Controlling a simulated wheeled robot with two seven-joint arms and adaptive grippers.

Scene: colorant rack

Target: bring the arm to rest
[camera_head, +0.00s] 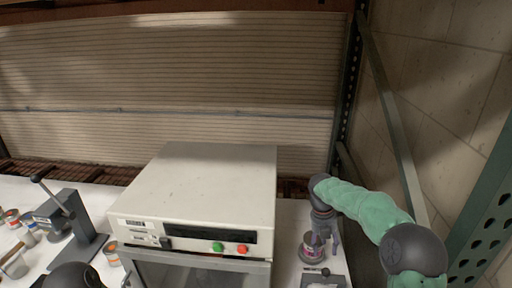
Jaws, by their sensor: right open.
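My right arm, in a green sleeve, reaches in from the lower right. Its grey gripper (323,240) points down, open, over the right end of the white table. A small can (311,249) with a coloured label stands between or just beside the fingers; I cannot tell whether they touch it. The can is on a small grey device (322,279) with a dark display at its front. A dark rounded part at the bottom left seems to be my left arm; no left gripper shows.
A large white box-shaped machine (206,182) with green and red buttons stands mid-table, left of my right gripper. A grey lever press (72,225) and several small cans (12,217) are at the left. A green rack post (480,215) and slanted brace bound the right side.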

